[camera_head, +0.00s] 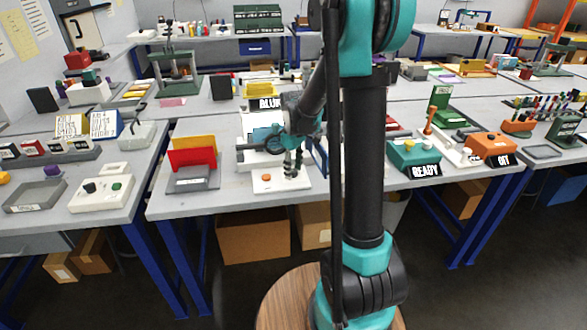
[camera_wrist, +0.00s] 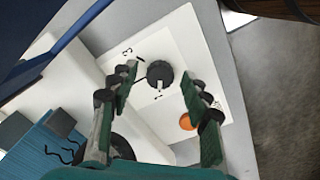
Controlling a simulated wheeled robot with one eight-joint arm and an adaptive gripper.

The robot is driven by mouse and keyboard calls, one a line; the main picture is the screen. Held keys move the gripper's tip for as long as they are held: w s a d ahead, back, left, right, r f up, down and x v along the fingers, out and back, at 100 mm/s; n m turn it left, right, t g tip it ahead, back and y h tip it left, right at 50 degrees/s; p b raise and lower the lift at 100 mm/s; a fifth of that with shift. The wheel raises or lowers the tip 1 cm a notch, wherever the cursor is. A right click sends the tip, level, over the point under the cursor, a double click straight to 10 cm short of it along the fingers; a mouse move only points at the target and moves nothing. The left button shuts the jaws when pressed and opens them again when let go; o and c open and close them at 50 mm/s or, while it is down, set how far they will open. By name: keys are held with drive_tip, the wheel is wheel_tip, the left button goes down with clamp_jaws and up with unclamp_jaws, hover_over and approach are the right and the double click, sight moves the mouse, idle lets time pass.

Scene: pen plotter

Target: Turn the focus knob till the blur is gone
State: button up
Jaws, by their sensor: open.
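The focus knob (camera_wrist: 160,73) is a round dark grey knob with a light pointer mark. It stands on a white panel (camera_wrist: 197,55) with small black marks around it. My gripper (camera_wrist: 157,83) is open, one finger on each side of the knob in the wrist view, with visible gaps. I cannot tell whether the fingertips reach down to knob height. In the head view my gripper (camera_head: 293,165) is low over the white device (camera_head: 262,186) and hides the knob. A black sign (camera_head: 269,103) behind reads "BLUR", partly covered.
An orange button (camera_wrist: 187,122) sits on the panel near the right finger; it also shows in the head view (camera_head: 266,177). A blue surface with dark wavy lines (camera_wrist: 62,150) lies lower left in the wrist view. Red and yellow plates (camera_head: 193,155) stand left of the device.

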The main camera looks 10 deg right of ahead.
clamp_jaws()
drive_tip(key=shift+m, duration=0.4)
drive_tip(key=m, duration=1.1)
idle(0.6)
unclamp_jaws()
